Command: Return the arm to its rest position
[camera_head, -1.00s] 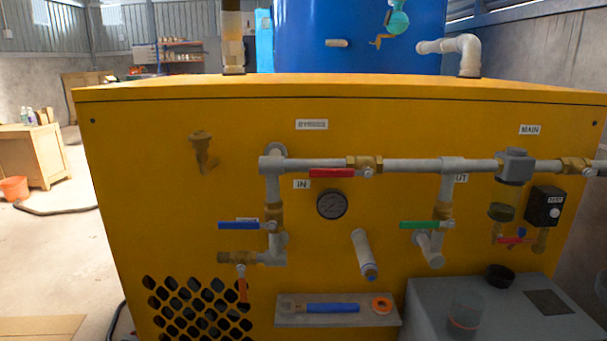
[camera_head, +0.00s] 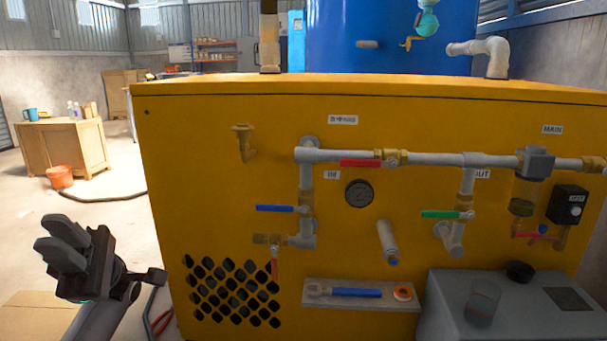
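My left gripper (camera_head: 62,243) is at the lower left of the head view, left of the yellow cabinet (camera_head: 210,140) and apart from it. Its two dark fingers point up and to the left and lie close together; whether a gap is left between them is hard to tell. I see nothing held in it. My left forearm comes up from the bottom edge. My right gripper does not show. The pipework on the cabinet has a red lever (camera_head: 362,163), a blue lever (camera_head: 276,208) and a green lever (camera_head: 441,214).
A shelf (camera_head: 362,306) on the cabinet front carries a blue-handled tool and an orange ring. A grey box (camera_head: 470,285) stands at the lower right. A wooden desk (camera_head: 62,150) and orange bucket (camera_head: 60,177) are at the left. Floor between desk and cabinet is mostly clear.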

